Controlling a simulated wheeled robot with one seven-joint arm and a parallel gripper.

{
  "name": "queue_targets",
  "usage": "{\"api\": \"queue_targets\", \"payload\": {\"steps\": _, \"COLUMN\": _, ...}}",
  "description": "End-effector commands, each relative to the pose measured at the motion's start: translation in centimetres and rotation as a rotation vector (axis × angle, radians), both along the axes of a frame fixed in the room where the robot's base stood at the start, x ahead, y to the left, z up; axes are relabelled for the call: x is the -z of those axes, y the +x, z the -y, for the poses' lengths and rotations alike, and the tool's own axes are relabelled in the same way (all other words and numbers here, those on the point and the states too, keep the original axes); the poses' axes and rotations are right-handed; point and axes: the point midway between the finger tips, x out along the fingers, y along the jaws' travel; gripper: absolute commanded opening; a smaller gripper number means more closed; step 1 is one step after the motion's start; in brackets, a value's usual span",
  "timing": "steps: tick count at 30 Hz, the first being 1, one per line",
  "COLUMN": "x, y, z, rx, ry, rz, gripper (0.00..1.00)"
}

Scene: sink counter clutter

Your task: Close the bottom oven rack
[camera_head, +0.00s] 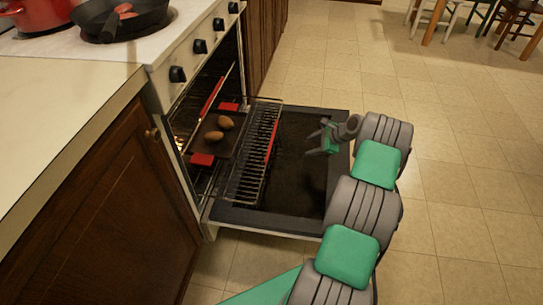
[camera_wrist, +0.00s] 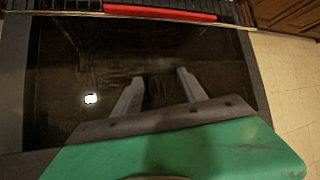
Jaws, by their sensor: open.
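The bottom oven rack (camera_head: 254,150) is a wire rack pulled partly out of the oven, over the open, lowered oven door (camera_head: 290,190). Its front edge has a red strip, which shows at the top of the wrist view (camera_wrist: 160,11). My gripper (camera_head: 316,141) is open and empty above the door's dark glass, to the right of the rack's front edge and apart from it. In the wrist view both fingers (camera_wrist: 160,76) are spread over the glass (camera_wrist: 70,60) and point toward the red strip.
A dark baking tray (camera_head: 207,143) with red grips and brown potato-like items (camera_head: 225,122) sits above the rack's inner part. Another red strip (camera_head: 213,97) shows inside the oven. A pan (camera_head: 135,20) stands on the stove. Tiled floor (camera_head: 440,120) is clear at right; chairs stand far off.

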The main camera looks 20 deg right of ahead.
Motion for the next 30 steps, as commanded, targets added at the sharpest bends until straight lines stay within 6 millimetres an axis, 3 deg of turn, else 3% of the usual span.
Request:
{"api": "queue_targets", "payload": {"steps": 3, "x": -1.2, "y": -1.9, "z": -3.9, "rx": 0.019, "ry": 0.247, "rz": -0.125, "gripper": 0.38}}
{"api": "queue_targets", "payload": {"steps": 6, "x": -1.6, "y": -3.2, "z": -5.5, "rx": 0.026, "ry": 0.342, "rz": -0.200, "gripper": 0.30}}
{"api": "queue_targets", "payload": {"steps": 10, "x": -1.1, "y": -3.5, "z": -6.4, "rx": 0.027, "ry": 0.373, "rz": -0.229, "gripper": 0.19}}
{"api": "queue_targets", "payload": {"steps": 17, "x": 2.0, "y": -1.8, "z": -8.7, "rx": 0.027, "ry": 0.373, "rz": -0.229, "gripper": 0.01}}
{"api": "queue_targets", "payload": {"steps": 25, "x": 6.2, "y": 0.7, "z": -12.0, "rx": 0.027, "ry": 0.371, "rz": -0.228, "gripper": 0.00}}
{"api": "queue_targets", "payload": {"steps": 30, "x": 5.7, "y": 2.4, "z": -14.2, "rx": 0.027, "ry": 0.369, "rz": -0.225, "gripper": 0.00}}
